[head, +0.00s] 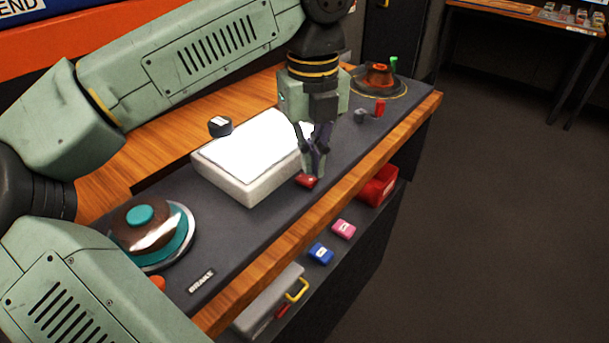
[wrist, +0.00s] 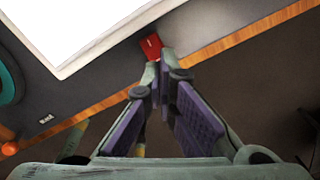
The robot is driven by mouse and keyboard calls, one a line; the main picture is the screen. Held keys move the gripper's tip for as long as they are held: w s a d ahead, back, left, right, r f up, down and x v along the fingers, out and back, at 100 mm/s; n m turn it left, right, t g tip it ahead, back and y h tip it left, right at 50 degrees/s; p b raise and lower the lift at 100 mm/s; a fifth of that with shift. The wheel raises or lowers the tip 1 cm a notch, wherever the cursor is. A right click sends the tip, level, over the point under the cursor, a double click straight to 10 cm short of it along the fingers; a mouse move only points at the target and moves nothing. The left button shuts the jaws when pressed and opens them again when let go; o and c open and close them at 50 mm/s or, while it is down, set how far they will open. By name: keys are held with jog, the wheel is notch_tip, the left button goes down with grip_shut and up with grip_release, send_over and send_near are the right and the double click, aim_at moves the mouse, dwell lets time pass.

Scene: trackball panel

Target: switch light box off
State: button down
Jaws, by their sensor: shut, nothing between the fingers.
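The light box (head: 247,192) is a white slab on the dark panel, and its top glows bright white. It also shows at the upper left of the wrist view (wrist: 75,25). A small red switch (head: 307,181) sits on the panel beside the box's near right corner. In the wrist view the red switch (wrist: 151,46) lies just beyond my fingertips. My gripper (head: 319,172) is shut and empty, pointing down, with its tips at or just above the switch. I cannot tell whether they touch it.
A teal and brown trackball (head: 140,215) stands at the left of the panel (head: 235,240), and an orange-brown one (head: 379,76) at the far end. A dark knob (head: 220,127) is behind the box. A wooden edge runs along the front, with a shelf of small boxes (head: 321,253) below.

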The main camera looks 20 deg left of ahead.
aim_at(311, 179)
jog(key=shift+f+b, duration=1)
jog(key=shift+f, duration=0.2)
dwell(0.7)
jog(key=shift+r, duration=0.1)
jog(key=shift+r+p, duration=2.45)
jog(key=shift+r, duration=1.05)
